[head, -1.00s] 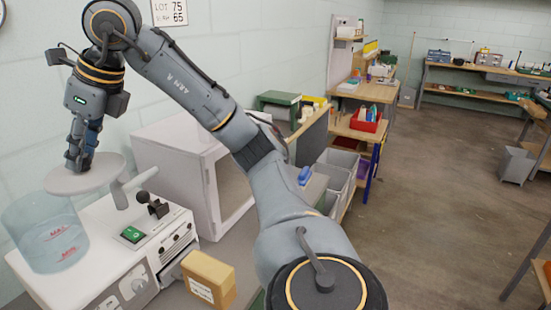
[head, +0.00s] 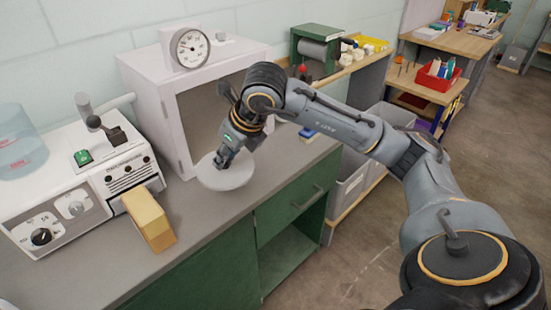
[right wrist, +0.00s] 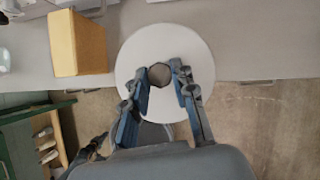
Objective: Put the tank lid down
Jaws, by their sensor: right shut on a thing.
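The tank lid (head: 228,178) is a pale round disc in front of the white cabinet, over the counter near its front edge. My right gripper (head: 226,158) is over the lid's middle and shut on its knob. The right wrist view shows the lid (right wrist: 135,75) and its dark knob (right wrist: 159,75) between the fingertips of the gripper (right wrist: 166,82). I cannot tell whether the lid touches the counter. The clear tank (head: 20,145) stands uncovered at the far left, partly cut off by the frame. My left gripper is not in view.
The grey counter (head: 195,235) has free room in front of the white cabinet (head: 150,105). A tan block (head: 149,220) stands left of the lid, by the white control unit (head: 90,170). A blue item (head: 308,134) lies to the right, beyond my right arm.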

